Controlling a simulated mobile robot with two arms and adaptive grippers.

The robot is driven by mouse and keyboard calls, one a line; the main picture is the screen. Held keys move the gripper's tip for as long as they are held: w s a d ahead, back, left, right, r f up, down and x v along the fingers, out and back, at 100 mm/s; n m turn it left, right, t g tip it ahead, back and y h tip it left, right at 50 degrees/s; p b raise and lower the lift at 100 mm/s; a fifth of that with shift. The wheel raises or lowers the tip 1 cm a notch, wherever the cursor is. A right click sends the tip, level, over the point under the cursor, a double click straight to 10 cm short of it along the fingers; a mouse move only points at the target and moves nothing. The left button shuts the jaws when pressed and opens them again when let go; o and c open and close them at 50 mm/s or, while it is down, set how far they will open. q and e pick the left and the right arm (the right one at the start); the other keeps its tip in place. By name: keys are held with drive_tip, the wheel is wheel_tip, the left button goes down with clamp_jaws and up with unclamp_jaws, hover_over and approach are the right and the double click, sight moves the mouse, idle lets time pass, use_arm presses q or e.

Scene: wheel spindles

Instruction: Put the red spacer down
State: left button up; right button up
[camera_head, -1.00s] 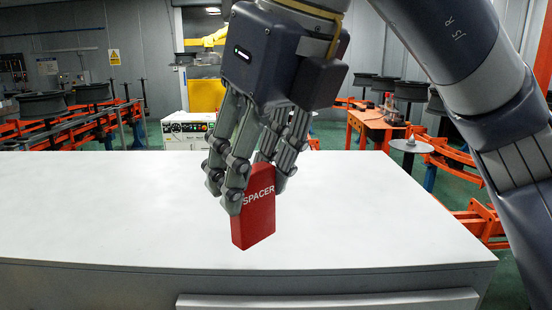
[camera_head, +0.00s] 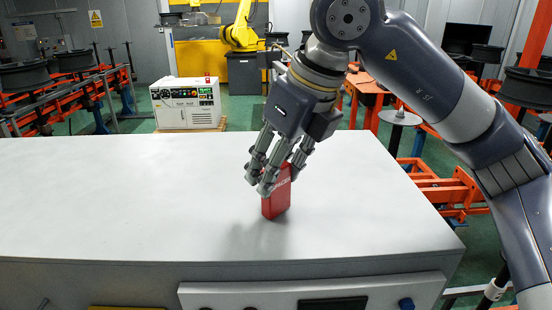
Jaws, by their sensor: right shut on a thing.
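My right gripper (camera_head: 277,178) is shut on the spacer's upper part from above. The spacer is over the white table top (camera_head: 120,200), right of the middle, with a soft shadow beside its lower end. I cannot tell whether its bottom touches the table. My left gripper is not in view.
The table top around the spacer is bare, with wide free room to the left. A white control cabinet (camera_head: 186,103) and a yellow robot arm (camera_head: 241,36) stand behind the table. Orange racks (camera_head: 450,190) stand beyond the right edge.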

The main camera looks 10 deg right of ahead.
drive_tip(key=shift+a, duration=0.15)
drive_tip(key=shift+f, duration=0.15)
drive_tip(key=o, duration=1.1)
drive_tip(key=shift+r, duration=0.3)
use_arm(q)
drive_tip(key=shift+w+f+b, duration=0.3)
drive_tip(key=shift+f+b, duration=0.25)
drive_tip(key=shift+b, duration=0.05)
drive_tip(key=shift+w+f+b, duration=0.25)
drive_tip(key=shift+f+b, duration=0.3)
use_arm(e)
drive_tip(key=v, duration=1.1)
drive_tip(key=shift+s+r, duration=0.15)
drive_tip(key=shift+r, duration=0.2)
